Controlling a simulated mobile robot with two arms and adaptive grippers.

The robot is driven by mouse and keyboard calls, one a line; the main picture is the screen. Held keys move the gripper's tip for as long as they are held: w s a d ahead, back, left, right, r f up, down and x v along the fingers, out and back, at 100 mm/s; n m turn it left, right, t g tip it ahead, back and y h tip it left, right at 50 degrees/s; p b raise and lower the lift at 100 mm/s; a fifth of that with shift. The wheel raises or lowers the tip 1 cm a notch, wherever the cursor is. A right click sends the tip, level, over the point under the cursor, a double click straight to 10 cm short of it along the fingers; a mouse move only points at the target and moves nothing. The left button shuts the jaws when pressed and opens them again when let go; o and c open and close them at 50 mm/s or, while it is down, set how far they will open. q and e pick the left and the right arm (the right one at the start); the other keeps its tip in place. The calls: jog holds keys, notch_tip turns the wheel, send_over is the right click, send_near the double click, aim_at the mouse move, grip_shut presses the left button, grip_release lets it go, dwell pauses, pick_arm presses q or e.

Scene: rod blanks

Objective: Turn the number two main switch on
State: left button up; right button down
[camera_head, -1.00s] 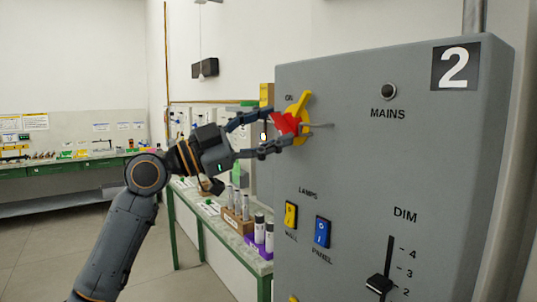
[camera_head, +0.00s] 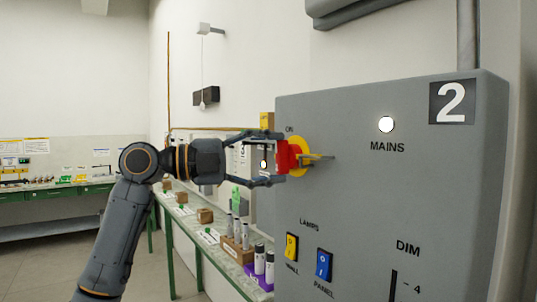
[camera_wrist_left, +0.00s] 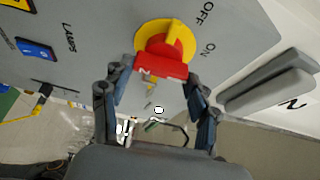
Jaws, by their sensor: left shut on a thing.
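The number two panel (camera_head: 350,220) is a grey box with a "2" plate at its top right. Its main switch, a red handle (camera_head: 283,157) on a yellow disc (camera_head: 300,150), sits at the panel's left side under an "ON" label. My left gripper (camera_head: 281,160) reaches in from the left and is shut on the red handle, one finger above and one below. In the left wrist view the red handle (camera_wrist_left: 160,66) lies between the fingers (camera_wrist_left: 160,80), and OFF and ON labels show beside the disc. The MAINS lamp (camera_head: 386,124) is lit white. My right gripper is out of view.
Below on the panel are a yellow wall lamp switch (camera_head: 291,247), a blue panel lamp switch (camera_head: 323,264) and a DIM slider slot (camera_head: 393,285). A bench (camera_head: 205,240) with bottles and small boxes stands behind my left arm.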

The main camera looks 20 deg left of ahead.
pick_arm(q)
jog(key=shift+r+m, duration=0.15)
jog(key=shift+m, duration=0.35)
jog(key=o, duration=1.6)
jog(key=shift+w, duration=0.1)
jog(key=shift+c, duration=0.2)
jog(key=shift+o, duration=0.7)
jog(key=shift+w+d, duration=0.1)
jog(key=v, duration=1.2)
jog(key=shift+r, duration=0.15)
